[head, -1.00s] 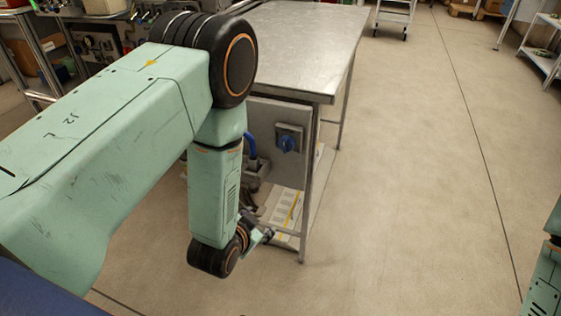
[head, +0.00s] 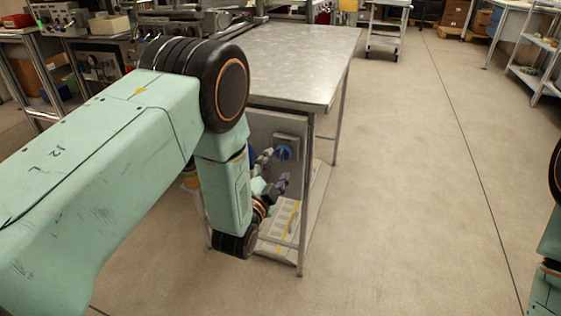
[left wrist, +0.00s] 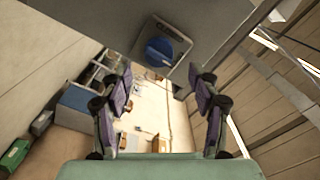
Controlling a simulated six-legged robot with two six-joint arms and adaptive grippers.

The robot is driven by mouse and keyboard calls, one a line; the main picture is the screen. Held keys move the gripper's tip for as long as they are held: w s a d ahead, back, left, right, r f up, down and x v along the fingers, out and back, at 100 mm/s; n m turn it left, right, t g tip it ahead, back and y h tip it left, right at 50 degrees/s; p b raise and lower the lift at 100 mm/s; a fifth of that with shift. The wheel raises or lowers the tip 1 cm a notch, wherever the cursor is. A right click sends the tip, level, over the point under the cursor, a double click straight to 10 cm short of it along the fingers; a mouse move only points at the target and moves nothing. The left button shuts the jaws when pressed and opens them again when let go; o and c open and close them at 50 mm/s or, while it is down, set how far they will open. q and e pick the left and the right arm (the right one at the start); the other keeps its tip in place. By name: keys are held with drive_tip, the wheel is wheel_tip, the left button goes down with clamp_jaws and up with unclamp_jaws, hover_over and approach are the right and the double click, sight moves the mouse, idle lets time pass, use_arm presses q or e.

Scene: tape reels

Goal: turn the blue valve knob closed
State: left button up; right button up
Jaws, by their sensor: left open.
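The blue valve knob (head: 284,152) sits on a square grey plate on the side panel under the metal table. In the left wrist view the blue knob (left wrist: 160,50) shows as a round disc on its plate, above and between the fingers. My left gripper (head: 273,170) is open and empty, just below and near the knob in the head view. Its two purple-padded fingers (left wrist: 163,88) are spread wide in the left wrist view, apart from the knob. My right gripper is out of view; only part of my right arm shows at the right edge.
The metal table (head: 300,60) stands over the panel, with a leg (head: 306,200) close right of the knob. A low shelf (head: 280,235) with a printed sheet lies below. The floor (head: 420,200) to the right is clear. A wheeled cart (head: 387,30) stands behind.

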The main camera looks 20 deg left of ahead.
sight(282, 156)
use_arm(q)
drive_tip(key=w, duration=0.2)
drive_tip(key=w+b, duration=0.1)
drive_tip(key=w, duration=0.1)
drive_tip(key=shift+w+f, duration=0.2)
drive_tip(key=shift+w, duration=0.05)
drive_tip(key=shift+w+d+r, duration=0.1)
drive_tip(key=shift+w+r, duration=0.05)
drive_tip(key=c, duration=1.2)
